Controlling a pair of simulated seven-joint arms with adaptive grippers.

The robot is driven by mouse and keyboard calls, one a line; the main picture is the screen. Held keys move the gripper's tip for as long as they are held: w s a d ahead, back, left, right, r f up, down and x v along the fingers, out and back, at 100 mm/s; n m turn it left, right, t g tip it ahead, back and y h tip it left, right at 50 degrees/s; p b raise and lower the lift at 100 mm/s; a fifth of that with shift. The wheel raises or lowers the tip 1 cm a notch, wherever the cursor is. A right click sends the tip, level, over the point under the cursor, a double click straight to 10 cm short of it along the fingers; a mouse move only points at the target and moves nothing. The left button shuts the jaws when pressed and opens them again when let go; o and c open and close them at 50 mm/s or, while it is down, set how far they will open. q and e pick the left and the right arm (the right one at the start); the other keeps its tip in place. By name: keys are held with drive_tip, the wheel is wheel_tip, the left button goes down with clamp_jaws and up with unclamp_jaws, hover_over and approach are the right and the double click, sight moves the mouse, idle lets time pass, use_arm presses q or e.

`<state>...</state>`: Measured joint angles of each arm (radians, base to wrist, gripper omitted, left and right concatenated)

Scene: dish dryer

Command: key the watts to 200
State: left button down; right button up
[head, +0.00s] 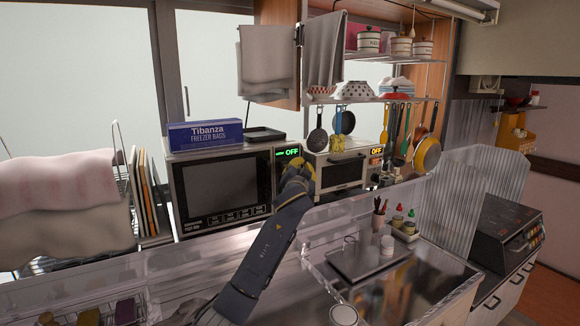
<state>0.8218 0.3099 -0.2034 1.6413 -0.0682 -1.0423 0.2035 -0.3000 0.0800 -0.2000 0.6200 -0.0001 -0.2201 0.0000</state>
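The microwave (225,180) stands on the counter with a dark door window and a row of marked buttons along its lower front. Its small display (288,152) at the top right glows green and reads OFF. My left gripper (299,170), dark with yellow parts, is in front of the microwave's right-hand control strip, just below the display. It hides most of that strip, so any knob or keys there cannot be seen. I cannot tell whether the gripper touches the panel or whether its fingers are open. My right gripper is not in view.
A toaster oven (340,172) with an orange OFF display stands close to the right. A blue freezer bag box (205,133) lies on the microwave. A clear ribbed panel (478,190), a steel sink area (400,290) and a dish rack with cloths (65,205) surround the counter.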

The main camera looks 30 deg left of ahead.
use_arm(q)
drive_tip(key=shift+w+a, duration=0.25)
drive_tip(key=shift+a, duration=0.2)
drive_tip(key=shift+w+a, duration=0.1)
drive_tip(key=shift+a, duration=0.05)
idle(1.3)
drive_tip(key=shift+w+a, duration=0.15)
drive_tip(key=shift+a, duration=0.05)
drive_tip(key=shift+w+a, duration=0.5)
drive_tip(key=shift+a, duration=0.25)
idle(1.5)
drive_tip(key=shift+s+d, duration=0.1)
drive_tip(key=shift+d, duration=0.05)
drive_tip(key=shift+s+d, duration=0.65)
drive_tip(key=shift+d, duration=0.25)
drive_tip(key=shift+d, duration=0.15)
drive_tip(key=shift+s+d, duration=0.7)
drive_tip(key=shift+d, duration=0.3)
drive_tip(key=shift+s+d, duration=0.7)
drive_tip(key=shift+d, duration=0.25)
idle(0.5)
